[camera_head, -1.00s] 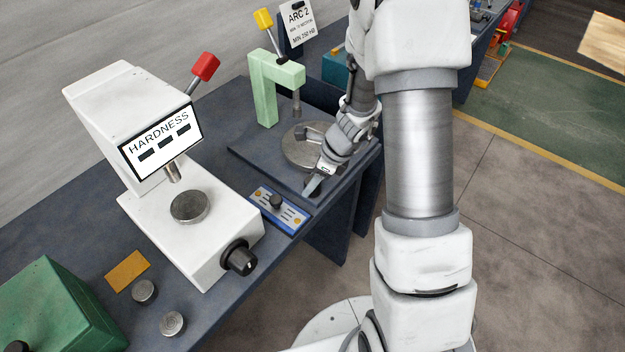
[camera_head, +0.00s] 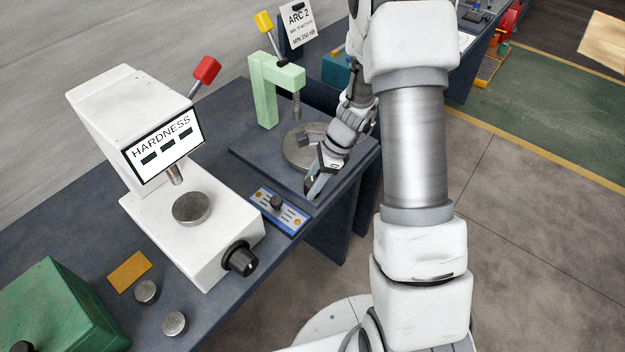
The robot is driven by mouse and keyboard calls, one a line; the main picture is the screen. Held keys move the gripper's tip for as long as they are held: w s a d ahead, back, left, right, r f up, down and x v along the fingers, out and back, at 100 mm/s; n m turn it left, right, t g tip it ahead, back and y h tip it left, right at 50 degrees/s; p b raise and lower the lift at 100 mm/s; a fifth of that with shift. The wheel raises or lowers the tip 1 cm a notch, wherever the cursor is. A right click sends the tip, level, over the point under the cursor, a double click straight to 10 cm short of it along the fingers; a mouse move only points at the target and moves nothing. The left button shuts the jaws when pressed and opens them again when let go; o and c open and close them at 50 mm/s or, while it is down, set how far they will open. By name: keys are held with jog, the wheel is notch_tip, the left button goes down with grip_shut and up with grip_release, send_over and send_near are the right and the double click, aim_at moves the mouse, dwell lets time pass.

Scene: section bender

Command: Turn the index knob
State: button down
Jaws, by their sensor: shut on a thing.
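My gripper (camera_head: 316,184) points down at the near right part of the dark base plate (camera_head: 262,155) under the pale green C-shaped frame (camera_head: 265,92). It is shut on a small dark thing at its fingertips, which I take to be the index knob; the fingers hide nearly all of it, and I cannot tell its angle. Just behind the gripper, a round metal table (camera_head: 293,150) lies on the same plate. The gripper's wrist covers the right part of this table.
A blue panel (camera_head: 282,222) with a small black knob (camera_head: 276,202) lies close on the left. The white hardness tester (camera_head: 190,250) stands further left, with a large black knob (camera_head: 240,260). A yellow-tipped lever (camera_head: 264,22) rises behind the green frame.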

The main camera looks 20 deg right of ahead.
jog(key=n, duration=0.2)
jog(key=n+g, duration=0.1)
jog(key=n, duration=0.1)
jog(key=shift+n+g, duration=0.3)
jog(key=n, duration=0.2)
jog(key=n+g, duration=0.1)
jog(key=n, duration=0.1)
jog(key=shift+g+h, duration=0.3)
jog(key=shift+h, duration=0.1)
jog(key=shift+n, duration=0.3)
jog(key=shift+c, duration=1.4)
grip_release()
jog(key=v, duration=1.7)
jog(key=shift+r+p, duration=0.2)
jog(key=shift+p, duration=0.2)
